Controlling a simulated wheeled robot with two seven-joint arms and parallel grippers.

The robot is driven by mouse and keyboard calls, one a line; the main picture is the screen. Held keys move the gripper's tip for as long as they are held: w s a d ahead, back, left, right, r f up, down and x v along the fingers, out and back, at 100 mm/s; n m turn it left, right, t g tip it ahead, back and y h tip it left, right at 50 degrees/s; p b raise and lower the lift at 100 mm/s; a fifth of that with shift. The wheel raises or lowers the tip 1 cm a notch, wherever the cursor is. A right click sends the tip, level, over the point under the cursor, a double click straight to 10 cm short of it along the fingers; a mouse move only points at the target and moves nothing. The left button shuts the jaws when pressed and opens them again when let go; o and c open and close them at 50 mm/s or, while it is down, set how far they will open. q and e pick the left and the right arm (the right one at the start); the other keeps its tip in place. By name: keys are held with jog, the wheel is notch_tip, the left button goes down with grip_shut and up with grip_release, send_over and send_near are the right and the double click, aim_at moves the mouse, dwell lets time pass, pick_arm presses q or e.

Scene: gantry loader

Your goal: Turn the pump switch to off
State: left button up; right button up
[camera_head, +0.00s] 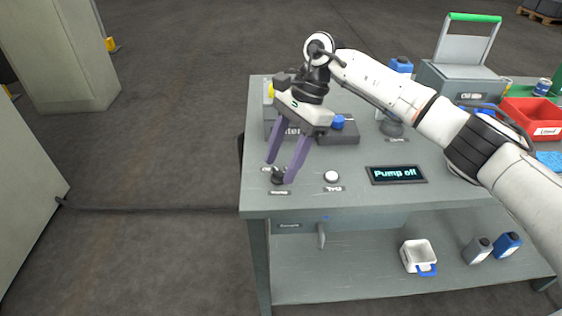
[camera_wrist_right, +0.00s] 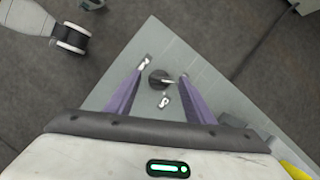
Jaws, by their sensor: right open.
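The pump switch is a small dark round knob (camera_head: 278,178) near the front left corner of the workbench, with small labels beside it. The wrist view shows the knob (camera_wrist_right: 157,80) with a light pointer bar towards the right of that picture. The display (camera_head: 397,174) on the bench reads "Pump off". My right gripper (camera_head: 279,172) is open, its purple fingers pointing down around the knob. In the wrist view the knob lies between the two fingertips (camera_wrist_right: 161,75); I cannot tell whether they touch it. My left gripper is not in view.
A white round button (camera_head: 331,176) sits just right of the knob. Behind the gripper stands a grey box with a blue knob (camera_head: 338,122). A red bin (camera_head: 532,118) and a grey machine with a green handle (camera_head: 475,17) stand at the back right. A lever (camera_head: 321,236) hangs below the front edge.

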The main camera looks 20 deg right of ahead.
jog(key=s+v, duration=0.1)
jog(key=v, duration=0.8)
jog(key=shift+w+r+p, duration=0.3)
jog(key=shift+w+p, duration=0.05)
jog(key=shift+w, duration=0.15)
